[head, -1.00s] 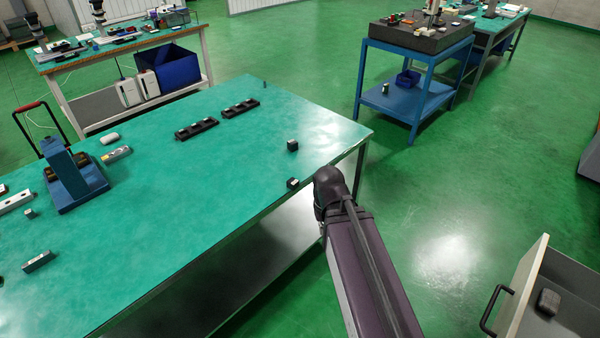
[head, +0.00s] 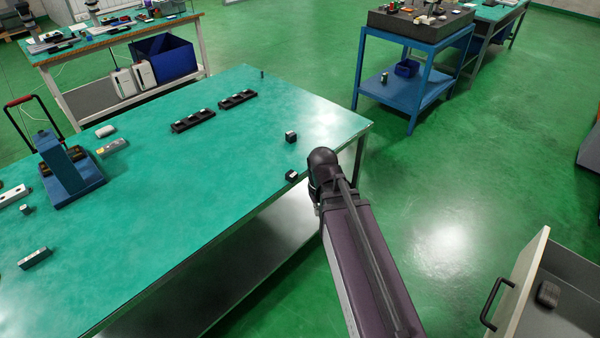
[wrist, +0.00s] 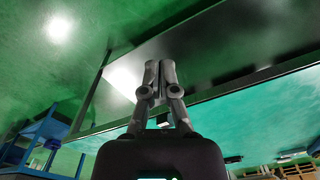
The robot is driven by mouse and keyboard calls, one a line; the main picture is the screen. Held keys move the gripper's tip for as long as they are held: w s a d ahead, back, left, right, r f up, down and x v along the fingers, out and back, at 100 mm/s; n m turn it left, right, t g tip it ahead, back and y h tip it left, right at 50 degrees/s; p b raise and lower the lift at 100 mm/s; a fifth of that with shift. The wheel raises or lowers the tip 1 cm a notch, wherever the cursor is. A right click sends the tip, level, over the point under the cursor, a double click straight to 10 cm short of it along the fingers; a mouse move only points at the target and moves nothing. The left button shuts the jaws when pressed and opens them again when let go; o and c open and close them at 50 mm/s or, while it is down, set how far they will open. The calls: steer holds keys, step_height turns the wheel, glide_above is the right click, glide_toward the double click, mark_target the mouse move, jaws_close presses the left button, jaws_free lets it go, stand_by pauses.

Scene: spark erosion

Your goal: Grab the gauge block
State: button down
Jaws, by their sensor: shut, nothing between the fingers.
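I cannot tell for sure which thing is the gauge block. Two small dark blocks with pale faces stand near the right edge of the green table: a farther block (head: 291,137) and a nearer block (head: 291,176) right at the edge. A longer grey metal block (head: 35,259) lies at the table's left. My gripper (wrist: 158,70) shows in the wrist view with its fingers together and nothing between them. In the head view my arm hides it, just off the table's right edge.
The green table (head: 190,220) also bears a blue stand (head: 70,175) and two black racks (head: 192,121) (head: 238,99). An open drawer (head: 520,290) with a dark block (head: 547,294) is at lower right. A blue cart (head: 410,90) stands behind. The floor between is clear.

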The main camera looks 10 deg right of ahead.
steer(key=w+d+n, duration=0.1)
steer(key=w+n, duration=1)
steer(key=w, duration=0.5)
steer(key=n, duration=0.9)
glide_toward(299, 177)
steer(key=w+d+r, duration=0.2)
steer(key=d+r, duration=0.1)
steer(key=d, duration=0.1)
steer(key=shift+s+f, duration=0.15)
steer(key=shift+f, duration=0.05)
steer(key=shift+f, duration=0.1)
steer(key=a+f+b, duration=0.1)
steer(key=f+b, duration=0.2)
steer(key=a+f+b, duration=0.1)
steer(key=f+b, duration=0.2)
steer(key=b, duration=0.1)
steer(key=s+f+b, duration=0.1)
steer(key=f+b, duration=0.2)
steer(key=shift+a+f, duration=0.4)
steer(key=shift+s+a, duration=0.2)
steer(key=shift+a, duration=0.3)
